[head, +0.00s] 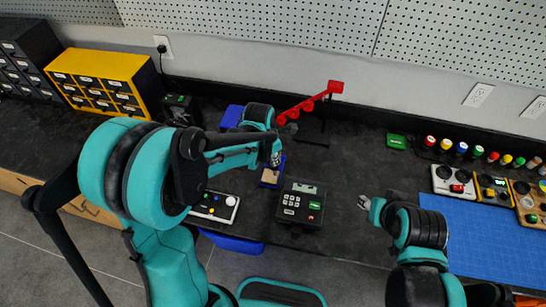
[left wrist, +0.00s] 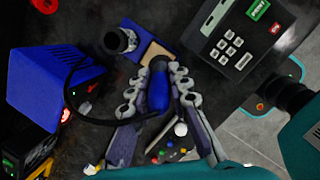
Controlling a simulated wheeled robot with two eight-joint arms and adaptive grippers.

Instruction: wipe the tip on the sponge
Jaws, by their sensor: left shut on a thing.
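My left gripper (head: 275,160) is shut on a blue-handled iron (left wrist: 158,88), with a black cord looping from it in the left wrist view. The handle lies between the two fingers, and its far end is over the tan sponge (left wrist: 155,51). The tip itself is too small or hidden, so I cannot tell whether it touches. The sponge sits in a blue tray (left wrist: 145,33) and also shows in the head view (head: 269,177), below the left gripper. My right gripper (head: 364,202) is over the bench at right, apart from everything; its finger opening is unclear.
A black keypad device (head: 301,205) stands right of the sponge. A white button panel (head: 216,206) lies at the left. A blue box (left wrist: 55,85) and a dark ringed holder (left wrist: 118,40) are close by. A red stand (head: 310,103) rises behind. A blue mat (head: 490,240) lies right.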

